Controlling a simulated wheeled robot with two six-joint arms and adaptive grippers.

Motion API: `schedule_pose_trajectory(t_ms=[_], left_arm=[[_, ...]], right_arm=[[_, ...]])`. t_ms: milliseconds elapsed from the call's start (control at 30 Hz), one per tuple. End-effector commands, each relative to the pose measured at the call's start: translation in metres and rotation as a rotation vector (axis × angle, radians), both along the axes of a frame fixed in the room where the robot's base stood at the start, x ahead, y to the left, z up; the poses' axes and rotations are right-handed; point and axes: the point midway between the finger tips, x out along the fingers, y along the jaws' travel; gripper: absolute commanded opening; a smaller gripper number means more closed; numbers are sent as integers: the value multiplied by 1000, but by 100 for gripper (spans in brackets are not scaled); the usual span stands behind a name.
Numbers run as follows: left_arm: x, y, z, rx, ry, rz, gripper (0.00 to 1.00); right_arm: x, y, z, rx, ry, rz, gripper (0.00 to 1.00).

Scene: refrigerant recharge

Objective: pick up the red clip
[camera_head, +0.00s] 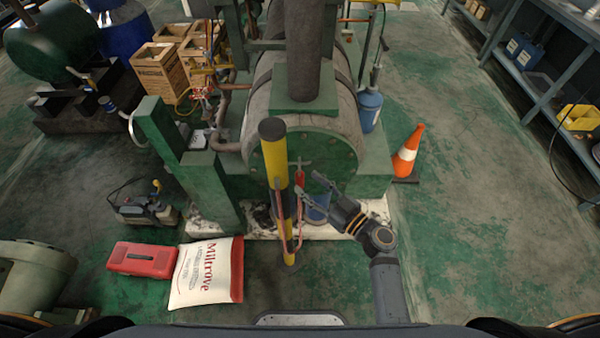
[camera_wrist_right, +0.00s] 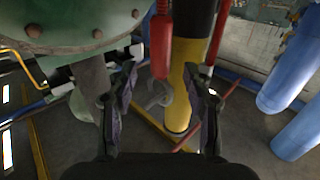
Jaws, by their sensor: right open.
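The red clip (camera_head: 299,178) hangs upright beside the yellow and black post (camera_head: 273,155), in front of the round green end of the tank. In the right wrist view the red clip (camera_wrist_right: 161,45) shows at the top centre, next to the post. My right gripper (camera_head: 317,184) is open and just to the right of the clip in the head view. In the right wrist view its two fingers (camera_wrist_right: 165,85) stand apart, with the clip ahead between and above their tips. Nothing is held. My left gripper is out of view.
The green tank end (camera_wrist_right: 75,20) with bolts is close at the upper left of the wrist view. A red pipe (camera_head: 299,232) runs beside the post. An orange cone (camera_head: 408,153) stands right. A white sack (camera_head: 203,273) and red toolbox (camera_head: 142,259) lie left.

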Motion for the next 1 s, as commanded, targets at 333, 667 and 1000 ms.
schedule_pose_trajectory(t_ms=[333,667,1000], left_arm=[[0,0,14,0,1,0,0],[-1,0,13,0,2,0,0],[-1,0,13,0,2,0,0]], right_arm=[[20,21,2,-1,1,0,51],[20,20,2,-1,1,0,18],[20,20,3,0,0,0,0]])
